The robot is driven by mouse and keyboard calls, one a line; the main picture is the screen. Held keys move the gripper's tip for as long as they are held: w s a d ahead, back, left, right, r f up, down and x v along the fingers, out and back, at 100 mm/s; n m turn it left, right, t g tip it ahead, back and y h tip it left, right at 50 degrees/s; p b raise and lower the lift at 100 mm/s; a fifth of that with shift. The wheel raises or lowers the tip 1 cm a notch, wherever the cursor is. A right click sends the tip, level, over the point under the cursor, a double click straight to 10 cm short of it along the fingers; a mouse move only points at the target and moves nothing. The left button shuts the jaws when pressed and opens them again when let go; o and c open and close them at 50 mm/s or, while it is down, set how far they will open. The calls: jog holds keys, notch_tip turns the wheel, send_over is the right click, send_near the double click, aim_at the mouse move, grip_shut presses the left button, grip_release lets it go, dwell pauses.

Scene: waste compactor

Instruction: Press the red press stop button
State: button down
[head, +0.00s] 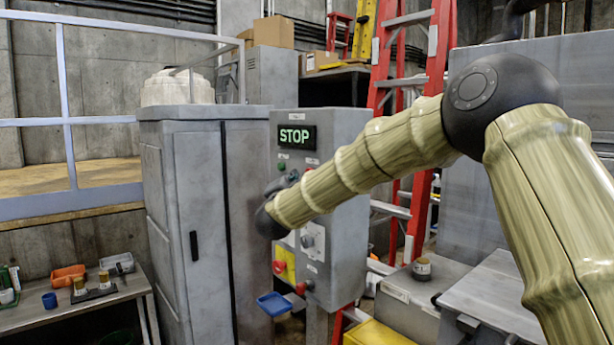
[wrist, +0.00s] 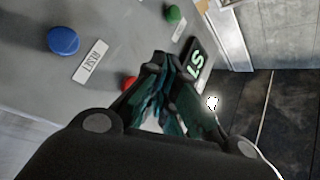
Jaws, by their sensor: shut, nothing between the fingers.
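A grey control box (head: 345,150) on a post carries a lit green STOP display (head: 296,137). A red button (head: 308,170) shows below the display, partly hidden by my arm. In the wrist view a red button (wrist: 129,83) is partly covered by my left finger; its label is hidden. More red knobs, one at the lower left (head: 279,267) and one at the bottom (head: 302,287), sit lower on the box. I cannot read which is labelled press stop. My gripper (wrist: 160,62) is shut and empty, in front of the panel; contact cannot be told.
A blue button (wrist: 63,41) with a label and a green button (wrist: 173,13) are on the panel near my fingers. A tall grey cabinet (head: 190,220) stands left of the box. Red ladders (head: 425,90) stand behind, and a blue tray (head: 273,304) hangs below.

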jog(key=shift+s+a+b, duration=0.3)
jog(key=shift+s+a, duration=0.7)
jog(key=shift+a, duration=0.3)
jog(key=shift+a, duration=0.1)
